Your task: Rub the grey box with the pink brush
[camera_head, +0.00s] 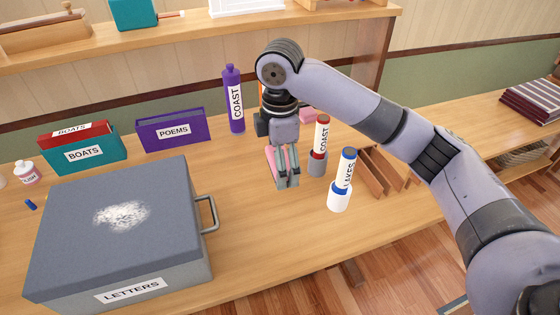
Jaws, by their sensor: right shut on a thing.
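The grey box (75,235) stands at the front left of the table, lid shut, with a metal handle on its right side and a "LETTERS" label in front. A white powdery patch (121,215) lies on its lid. My right gripper (287,182) points down over the table to the right of the box, apart from it. It is shut on the pink brush (270,158), which shows at the left of the fingers and is mostly hidden by them. My left gripper is not in view.
Near my right gripper stand a red-capped "COAST" tube (322,136), a blue-capped "LAKES" tube (345,172) and a wooden rack (373,172). Behind are a purple bottle (232,98), a "POEMS" box (171,131) and a "BOATS" box (83,155). Table between box and gripper is clear.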

